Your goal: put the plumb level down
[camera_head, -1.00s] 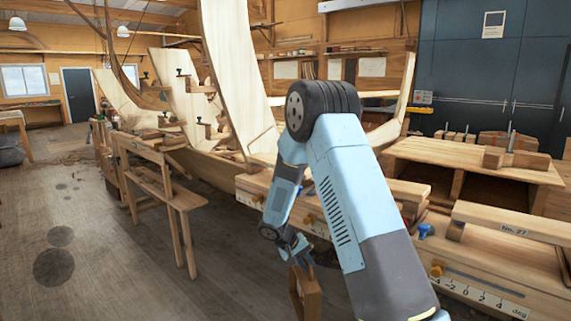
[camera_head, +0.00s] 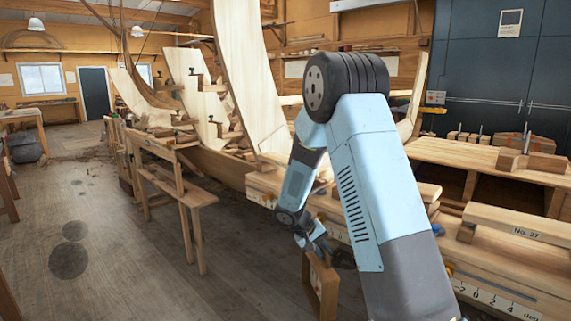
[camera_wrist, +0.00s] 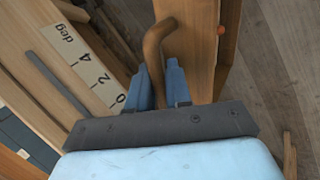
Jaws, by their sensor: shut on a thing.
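My gripper (camera_head: 326,249) is shut on the bent brown handle of a wooden frame, which I take to be the plumb level (camera_head: 326,290). The level hangs below my gripper, beside the front of the bench with a degree scale. In the wrist view the handle (camera_wrist: 156,55) runs between the two blue fingers (camera_wrist: 162,86). The level's broad wooden side (camera_wrist: 196,50) shows to the right of the handle. Its lower part is out of the wrist view, so I cannot tell whether it touches anything.
The bench's degree scale (camera_wrist: 88,65) lies left of the fingers in the wrist view. A board marked No. 27 (camera_head: 525,232) lies on the right. The floor (camera_head: 120,245) at left is largely open.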

